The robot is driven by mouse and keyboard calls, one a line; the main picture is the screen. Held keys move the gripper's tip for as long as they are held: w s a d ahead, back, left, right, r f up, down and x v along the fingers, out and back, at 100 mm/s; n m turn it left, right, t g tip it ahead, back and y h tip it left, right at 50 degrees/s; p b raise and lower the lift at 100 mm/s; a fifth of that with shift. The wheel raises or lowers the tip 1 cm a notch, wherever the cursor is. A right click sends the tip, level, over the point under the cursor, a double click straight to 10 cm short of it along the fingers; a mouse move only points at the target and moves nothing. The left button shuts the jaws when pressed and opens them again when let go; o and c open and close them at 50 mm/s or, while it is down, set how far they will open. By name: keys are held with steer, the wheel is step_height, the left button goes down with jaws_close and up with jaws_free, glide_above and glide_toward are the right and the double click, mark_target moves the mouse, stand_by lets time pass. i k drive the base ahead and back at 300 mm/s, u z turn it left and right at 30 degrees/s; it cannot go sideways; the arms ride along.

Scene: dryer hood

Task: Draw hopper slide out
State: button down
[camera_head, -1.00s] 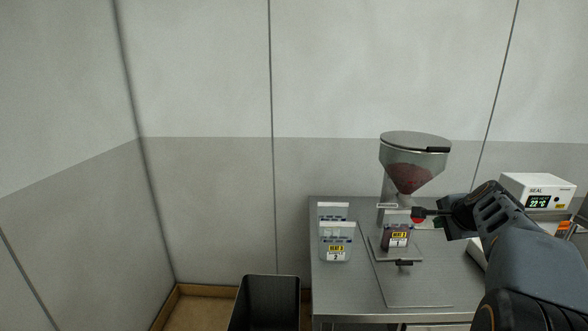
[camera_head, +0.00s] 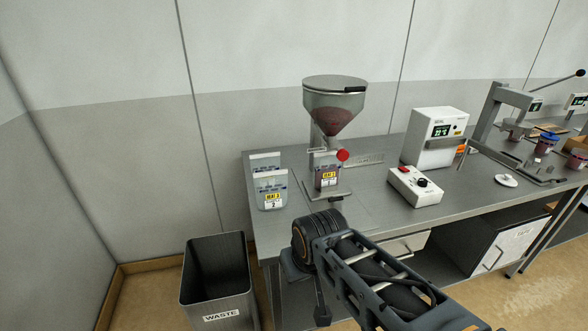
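The steel hopper (camera_head: 334,108) stands at the back of the bench, its cone holding dark red material. A red round knob (camera_head: 342,156), apparently the slide's handle, shows at its neck on the right. How far the slide is drawn out I cannot tell. A labelled pouch (camera_head: 327,177) stands under the outlet on the hopper's base plate. My arm crosses the lower right, its wrist below and in front of the hopper. My gripper (camera_head: 321,315) seems to hang below the wrist, away from the knob. Its fingers are not clear.
Two pouches (camera_head: 270,190) stand left of the hopper. A white sealer (camera_head: 434,138) and its control box (camera_head: 415,186) are to the right, with a press (camera_head: 497,115) beyond. A waste bin (camera_head: 217,280) stands on the floor at left. The bench front is mostly clear.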

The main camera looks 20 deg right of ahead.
mark_target(331, 192)
steer(key=k, duration=0.5)
steer(key=z, duration=1.4)
steer(key=i, duration=1)
steer(key=u, duration=2)
